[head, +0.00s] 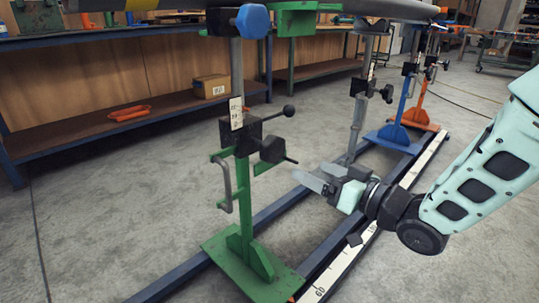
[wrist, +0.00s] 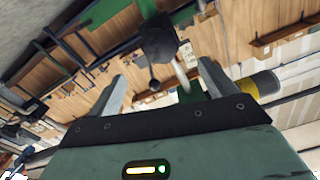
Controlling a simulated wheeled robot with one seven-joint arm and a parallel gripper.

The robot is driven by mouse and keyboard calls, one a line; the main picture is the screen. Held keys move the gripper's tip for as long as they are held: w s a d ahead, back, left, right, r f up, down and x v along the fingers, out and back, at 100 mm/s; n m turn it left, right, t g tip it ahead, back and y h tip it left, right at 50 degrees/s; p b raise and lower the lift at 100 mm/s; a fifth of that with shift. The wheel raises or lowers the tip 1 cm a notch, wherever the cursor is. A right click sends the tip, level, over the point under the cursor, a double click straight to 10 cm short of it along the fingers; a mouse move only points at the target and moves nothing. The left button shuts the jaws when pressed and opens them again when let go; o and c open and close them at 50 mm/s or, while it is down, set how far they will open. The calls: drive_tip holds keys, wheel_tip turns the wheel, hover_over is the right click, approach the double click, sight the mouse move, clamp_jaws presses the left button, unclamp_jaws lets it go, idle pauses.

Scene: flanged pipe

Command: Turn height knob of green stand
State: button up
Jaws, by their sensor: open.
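The green stand (head: 243,200) stands upright left of centre in the head view. A black clamp block sits on its post, with a dark knob (head: 272,149) on its right side and a ball-ended lever (head: 289,111) above. I cannot tell for certain which is the height knob. My gripper (head: 318,175) is open and empty, to the right of the dark knob and a little lower, apart from it. In the wrist view my open fingers (wrist: 160,88) frame a dark knob (wrist: 158,40), which appears beyond them, near the middle.
A grey pipe (head: 370,8) lies overhead across the stands. A blue stand (head: 397,115) and an orange stand (head: 413,108) stand behind along the floor rails (head: 360,235). A crank handle (head: 226,185) hangs left of the green post. A workbench (head: 100,120) is at the back left.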

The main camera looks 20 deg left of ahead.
sight(277, 154)
drive_tip(key=b+x, duration=0.4)
drive_tip(key=x, duration=1)
drive_tip(key=shift+f+b, duration=0.1)
drive_tip(key=shift+b, duration=0.25)
drive_tip(key=shift+w+a, duration=0.2)
drive_tip(key=shift+a, duration=0.2)
drive_tip(key=c, duration=1)
